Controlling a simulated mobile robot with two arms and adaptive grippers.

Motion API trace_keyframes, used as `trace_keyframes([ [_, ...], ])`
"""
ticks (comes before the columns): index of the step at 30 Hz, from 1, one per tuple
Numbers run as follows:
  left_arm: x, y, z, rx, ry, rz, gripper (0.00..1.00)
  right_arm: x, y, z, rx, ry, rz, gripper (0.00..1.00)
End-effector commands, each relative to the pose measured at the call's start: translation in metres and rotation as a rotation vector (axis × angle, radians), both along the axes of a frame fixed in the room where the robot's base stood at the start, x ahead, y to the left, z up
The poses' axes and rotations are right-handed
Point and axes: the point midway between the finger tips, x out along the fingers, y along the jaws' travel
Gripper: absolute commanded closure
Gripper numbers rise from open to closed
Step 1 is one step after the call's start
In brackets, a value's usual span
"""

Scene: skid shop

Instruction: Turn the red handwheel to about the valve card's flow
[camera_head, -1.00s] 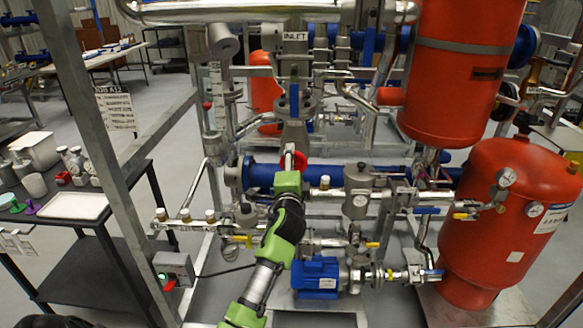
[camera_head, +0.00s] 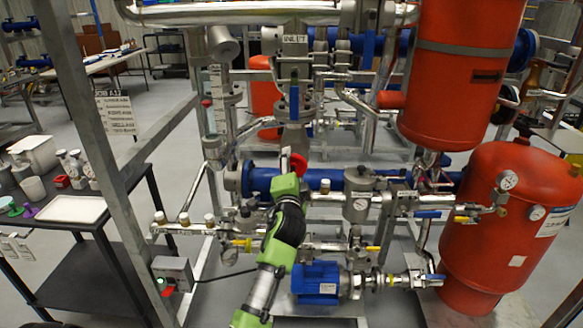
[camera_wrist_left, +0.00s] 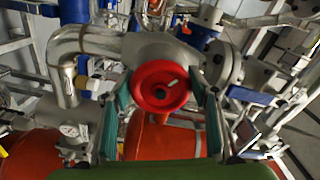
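The red handwheel (camera_head: 298,167) is on the pipe rig, partly hidden behind my left gripper in the head view. In the left wrist view the red handwheel (camera_wrist_left: 161,87) faces me, with a pale mark on its right side. My left gripper (camera_head: 288,160) is in front of it. In the wrist view its two fingers (camera_wrist_left: 163,105) are apart, one on each side of the wheel, with narrow gaps to the rim; I cannot tell whether they touch. A white sheet (camera_head: 115,113) with printed lines hangs at the frame's left; its text is too small to read. My right gripper is out of view.
A clear tube with a scale (camera_head: 217,98) stands left of the wheel. A blue pipe (camera_head: 320,178) runs behind the gripper, and a blue pump (camera_head: 316,278) sits below. Red tanks (camera_head: 515,220) stand at right. A dark table (camera_head: 100,252) with containers is at left.

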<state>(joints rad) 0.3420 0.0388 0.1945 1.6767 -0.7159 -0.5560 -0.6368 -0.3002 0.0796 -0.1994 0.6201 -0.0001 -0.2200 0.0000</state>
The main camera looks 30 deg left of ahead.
Motion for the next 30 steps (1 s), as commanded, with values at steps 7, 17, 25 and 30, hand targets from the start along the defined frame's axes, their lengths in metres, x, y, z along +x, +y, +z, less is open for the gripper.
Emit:
trace_keyframes([
  [7, 0.0, 0.0, 0.0, 0.0, 0.001, 0.0, 0.3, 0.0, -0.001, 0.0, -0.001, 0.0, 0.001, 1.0],
  [17, -0.012, -0.008, -0.001, 0.0, 0.001, 0.0, 0.3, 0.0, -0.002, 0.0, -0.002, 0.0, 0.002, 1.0],
  [25, -0.057, -0.035, -0.002, -0.001, 0.002, -0.001, 0.3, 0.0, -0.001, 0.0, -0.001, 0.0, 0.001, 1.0],
  [30, -0.083, -0.052, -0.002, -0.001, 0.002, -0.001, 0.3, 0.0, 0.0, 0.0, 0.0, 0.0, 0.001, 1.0],
])
